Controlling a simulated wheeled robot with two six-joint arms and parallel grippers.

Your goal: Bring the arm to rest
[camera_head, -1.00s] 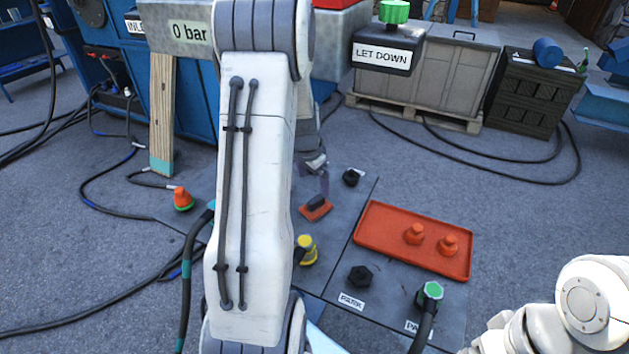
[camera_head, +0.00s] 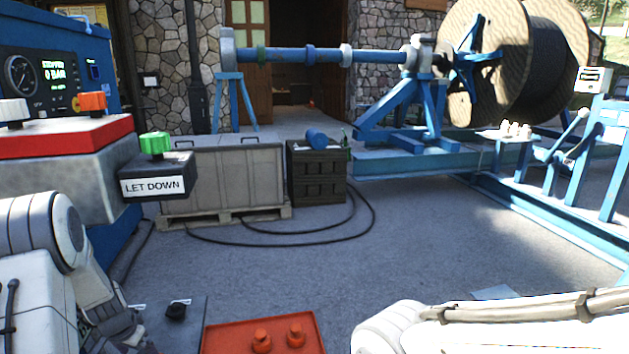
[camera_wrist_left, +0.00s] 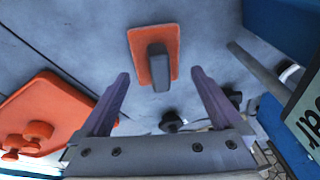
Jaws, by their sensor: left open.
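In the left wrist view my left gripper (camera_wrist_left: 159,73) is open and empty, its two fingers spread. Beyond the fingertips an orange plate with a dark grey handle (camera_wrist_left: 155,60) lies on the grey mat. The gap between the fingers faces the handle, and I see no contact. In the head view my left arm (camera_head: 55,250) reaches in at the lower left, with its gripper not clearly seen. My right arm (camera_head: 500,322) lies across the lower right, and its gripper is out of the picture.
A red tray (camera_head: 225,335) with two orange knobs lies low in front, beside a black knob (camera_head: 176,311). The LET DOWN box (camera_head: 158,180) with a green knob stands left. A grey crate (camera_head: 220,175), a black crate (camera_head: 318,175) and the cable reel (camera_head: 480,60) stand behind.

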